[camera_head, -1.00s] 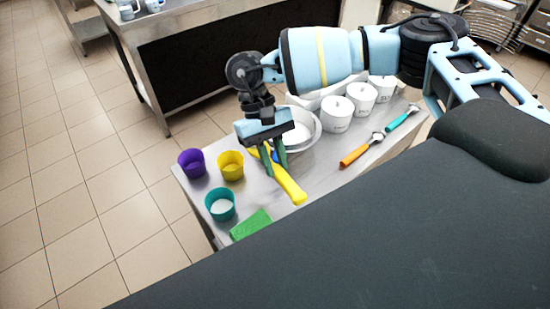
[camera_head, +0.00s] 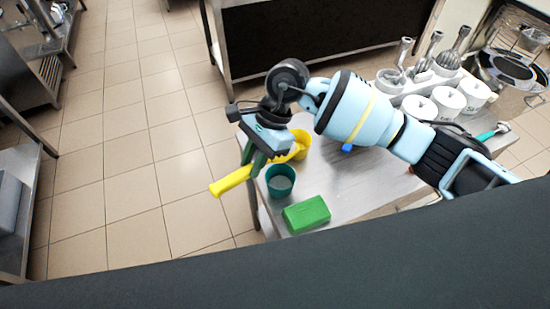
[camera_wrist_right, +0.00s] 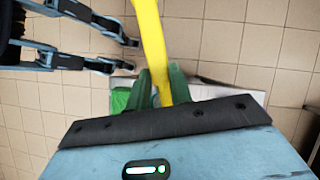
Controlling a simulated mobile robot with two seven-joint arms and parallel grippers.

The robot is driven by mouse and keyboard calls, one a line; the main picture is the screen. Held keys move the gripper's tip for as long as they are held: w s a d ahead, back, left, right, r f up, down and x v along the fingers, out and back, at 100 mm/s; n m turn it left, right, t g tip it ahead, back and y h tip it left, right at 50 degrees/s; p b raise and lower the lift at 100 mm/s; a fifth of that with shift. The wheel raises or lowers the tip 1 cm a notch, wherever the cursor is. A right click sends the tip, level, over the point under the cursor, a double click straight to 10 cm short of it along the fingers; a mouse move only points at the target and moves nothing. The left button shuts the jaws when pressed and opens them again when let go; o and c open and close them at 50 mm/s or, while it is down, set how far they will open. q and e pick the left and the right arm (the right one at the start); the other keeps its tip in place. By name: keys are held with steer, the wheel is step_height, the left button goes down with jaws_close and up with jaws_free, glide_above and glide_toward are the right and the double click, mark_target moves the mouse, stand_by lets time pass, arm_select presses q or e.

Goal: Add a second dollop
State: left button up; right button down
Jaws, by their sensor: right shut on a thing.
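My right gripper (camera_head: 250,158) is shut on a yellow-handled tool (camera_head: 230,181). The handle sticks out to the lower left, over the floor beyond the table edge. In the wrist view the yellow handle (camera_wrist_right: 153,40) runs up from between my green right fingers (camera_wrist_right: 162,88). The tool's working end is hidden or unclear. My left gripper is not seen.
A green block (camera_head: 306,214) lies on the steel table (camera_head: 365,185) in front of the teal cup. A small blue thing (camera_head: 347,148) shows beneath my arm. White tubs (camera_head: 449,102) and a teal-handled utensil (camera_head: 490,135) are at the back right. The table's middle looks clear.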

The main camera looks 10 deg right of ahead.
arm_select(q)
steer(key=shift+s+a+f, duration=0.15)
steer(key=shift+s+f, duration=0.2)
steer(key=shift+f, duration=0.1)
arm_select(e)
steer(key=shift+w+a+r+m+t+y, duration=0.1)
steer(key=shift+w+a+m+t, duration=0.45)
steer(key=shift+m, duration=0.65)
steer(key=shift+w+a+f+m+t+y, duration=0.1)
steer(key=shift+w+a+m+t, duration=0.45)
steer(key=shift+m, duration=0.65)
steer(key=shift+w+a+r+m+t+y, duration=0.1)
steer(key=shift+w+a+m+t, duration=0.3)
steer(key=shift+m+t, duration=0.55)
arm_select(q)
steer(key=shift+b, duration=0.3)
arm_select(e)
steer(key=shift+d+m+g, duration=0.1)
steer(key=shift+m+g, duration=0.15)
